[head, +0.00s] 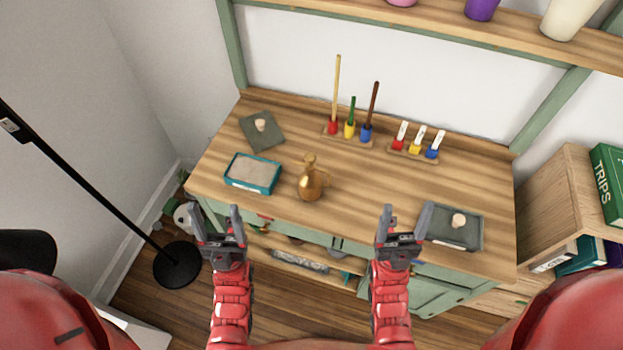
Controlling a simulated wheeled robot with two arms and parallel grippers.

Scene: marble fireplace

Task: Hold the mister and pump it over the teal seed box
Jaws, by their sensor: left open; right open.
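The mister (311,182), a brass-coloured bottle with a narrow neck and a side handle, stands upright near the middle of the wooden table. The teal seed box (240,186), a shallow tray filled with something pale, lies to the left of the mister, apart from it. My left gripper (219,218) is open and empty in front of the table's front edge, below the seed box in the picture. My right gripper (402,218) is open and empty, to the right of the mister and left of a grey tray.
On the table (380,185) are a grey slate with a knob (262,130), a grey tray with a knob (464,238), a rack with coloured tools (349,137) and several small coloured labelled items (416,147). A lamp pole (95,188) stands left. A shelf (420,30) spans above.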

